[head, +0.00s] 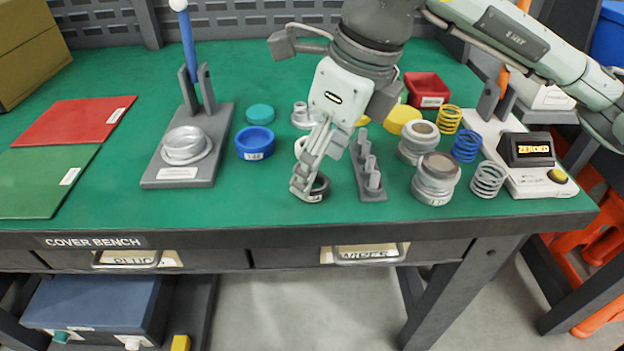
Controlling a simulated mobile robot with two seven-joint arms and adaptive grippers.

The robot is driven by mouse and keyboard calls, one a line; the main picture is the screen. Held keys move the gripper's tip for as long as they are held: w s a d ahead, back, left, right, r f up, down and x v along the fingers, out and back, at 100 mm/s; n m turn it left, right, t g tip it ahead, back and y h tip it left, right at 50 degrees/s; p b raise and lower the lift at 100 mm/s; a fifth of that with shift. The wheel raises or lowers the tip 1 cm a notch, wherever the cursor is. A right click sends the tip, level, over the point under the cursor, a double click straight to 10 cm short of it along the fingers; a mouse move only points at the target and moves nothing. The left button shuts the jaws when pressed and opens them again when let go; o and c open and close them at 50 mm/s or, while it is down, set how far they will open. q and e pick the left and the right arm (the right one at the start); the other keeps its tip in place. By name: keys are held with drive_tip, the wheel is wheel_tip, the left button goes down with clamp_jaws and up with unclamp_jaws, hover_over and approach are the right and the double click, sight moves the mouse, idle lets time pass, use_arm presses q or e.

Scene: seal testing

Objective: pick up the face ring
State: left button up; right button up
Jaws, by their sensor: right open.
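A small grey ring with a dark inside (319,190), which looks like the face ring, lies on the green bench top near the front edge. My right gripper (306,183) reaches down from above with its fingertips at the ring's left side. Its fingers are open and partly cover the ring. I cannot tell whether they touch it. My left gripper is not in view.
A grey rack with several pegs (371,186) stands just right of the ring. Metal housings (436,180), springs (488,180) and a display unit (526,160) stand farther right. A blue cup (255,144) and a grey press stand (216,150) are left.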

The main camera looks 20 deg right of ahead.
drive_tip(key=shift+x, duration=1.4)
drive_tip(key=shift+c, duration=0.6)
drive_tip(key=shift+w, duration=0.1)
drive_tip(key=c, duration=0.8)
drive_tip(key=shift+c, duration=0.2)
drive_tip(key=shift+r, duration=0.1)
